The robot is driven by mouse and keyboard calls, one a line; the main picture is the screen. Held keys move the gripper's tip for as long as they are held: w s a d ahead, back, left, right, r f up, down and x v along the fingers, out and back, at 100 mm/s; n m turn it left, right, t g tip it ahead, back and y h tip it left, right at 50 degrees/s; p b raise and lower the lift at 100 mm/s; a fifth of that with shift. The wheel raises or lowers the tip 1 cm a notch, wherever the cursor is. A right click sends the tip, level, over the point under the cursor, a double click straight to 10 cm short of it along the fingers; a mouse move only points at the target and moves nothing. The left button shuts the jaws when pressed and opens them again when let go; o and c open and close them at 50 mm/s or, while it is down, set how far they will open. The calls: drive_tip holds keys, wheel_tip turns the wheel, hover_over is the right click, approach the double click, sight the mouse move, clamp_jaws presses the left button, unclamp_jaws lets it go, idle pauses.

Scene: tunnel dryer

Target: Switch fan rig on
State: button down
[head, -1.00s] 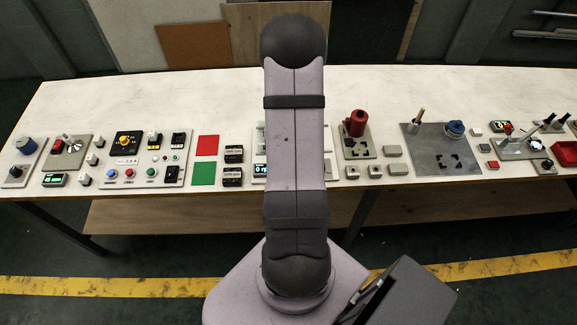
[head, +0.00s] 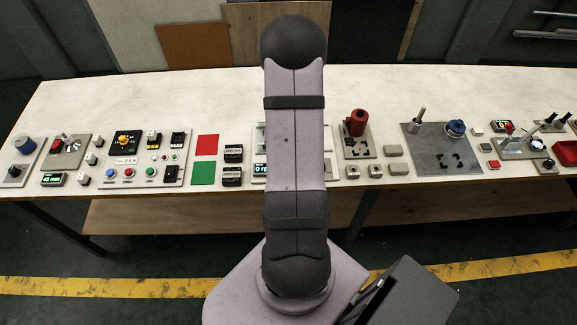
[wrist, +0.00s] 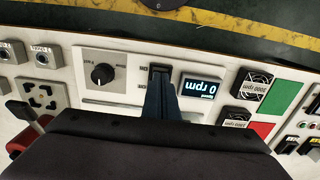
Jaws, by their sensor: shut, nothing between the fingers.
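In the wrist view a pale panel (wrist: 95,97) carries a black knob (wrist: 102,74), a dark rocker switch (wrist: 160,72) and a display (wrist: 202,88) reading 0 rpm, all upside down. My gripper (wrist: 159,84) is shut and empty, its fingertips at the rocker switch and hiding part of it. I cannot tell whether they touch it or which way it is tipped. In the head view my arm hides most of this panel and my gripper; the display's left part (head: 260,170) shows.
Black rpm plates (wrist: 252,84) and a green square (wrist: 282,101) lie beside the panel. A control box (head: 128,175) stands farther left in the head view.

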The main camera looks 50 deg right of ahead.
drive_tip(key=shift+f, duration=0.25)
wheel_tip(320, 180, up, 7)
drive_tip(key=p, duration=0.5)
drive_tip(key=shift+p, duration=0.35)
idle(0.3)
idle(0.4)
drive_tip(key=s+a+r+g+y, duration=0.2)
drive_tip(key=s+a+g+y, duration=0.1)
drive_tip(key=s+a, duration=0.75)
drive_tip(key=w+a+r+n+t+h, duration=0.1)
drive_tip(key=w+a+r+n, duration=0.2)
drive_tip(key=a+r, duration=0.3)
drive_tip(key=w+a+r+n+t+h, duration=0.2)
drive_tip(key=a+r+n, duration=0.3)
drive_tip(key=a, duration=0.5)
drive_tip(key=shift+w+a+r+n, duration=0.35)
drive_tip(key=shift+w+n, duration=0.15)
drive_tip(key=shift+w, duration=0.2)
